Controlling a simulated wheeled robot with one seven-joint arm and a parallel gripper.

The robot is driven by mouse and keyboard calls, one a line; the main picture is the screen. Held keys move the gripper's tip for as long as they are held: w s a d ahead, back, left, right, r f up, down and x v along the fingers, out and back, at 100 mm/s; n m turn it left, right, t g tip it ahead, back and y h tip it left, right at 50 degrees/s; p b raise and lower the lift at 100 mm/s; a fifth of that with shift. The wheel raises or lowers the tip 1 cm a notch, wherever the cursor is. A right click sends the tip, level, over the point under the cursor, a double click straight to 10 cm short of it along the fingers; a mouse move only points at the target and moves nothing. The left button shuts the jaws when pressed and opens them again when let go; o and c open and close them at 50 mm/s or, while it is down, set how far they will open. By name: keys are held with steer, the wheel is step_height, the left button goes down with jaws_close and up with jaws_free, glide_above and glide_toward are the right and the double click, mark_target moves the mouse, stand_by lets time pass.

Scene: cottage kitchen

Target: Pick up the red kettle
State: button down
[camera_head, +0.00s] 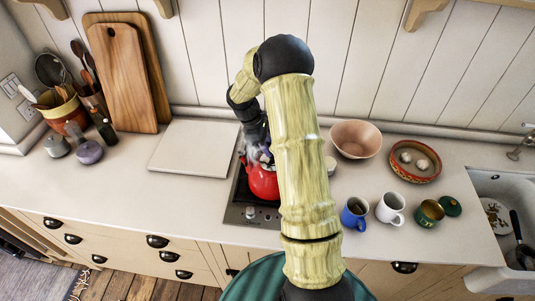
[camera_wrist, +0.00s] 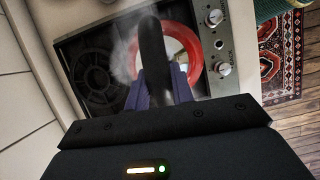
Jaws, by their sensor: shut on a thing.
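The red kettle (camera_head: 262,183) is at the dark hob (camera_head: 238,196), partly hidden behind my arm. In the wrist view its red rim (camera_wrist: 192,72) shows around a pale centre, with pale steam beside it. My gripper (camera_wrist: 160,88) is above the kettle, its fingers shut on the dark upright handle (camera_wrist: 152,50). In the head view, my gripper is mostly hidden by the arm and steam. I cannot tell whether the kettle's base touches the hob.
A blue mug (camera_head: 354,213), a white mug (camera_head: 391,208) and a green tin (camera_head: 430,212) stand to the right. A pink bowl (camera_head: 356,139) and a red dish (camera_head: 415,161) are behind them. A pale board (camera_head: 193,147) lies left of the hob.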

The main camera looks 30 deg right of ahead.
steer(key=shift+r, duration=0.25)
steer(key=shift+r+b, duration=1.65)
steer(key=shift+r, duration=3.2)
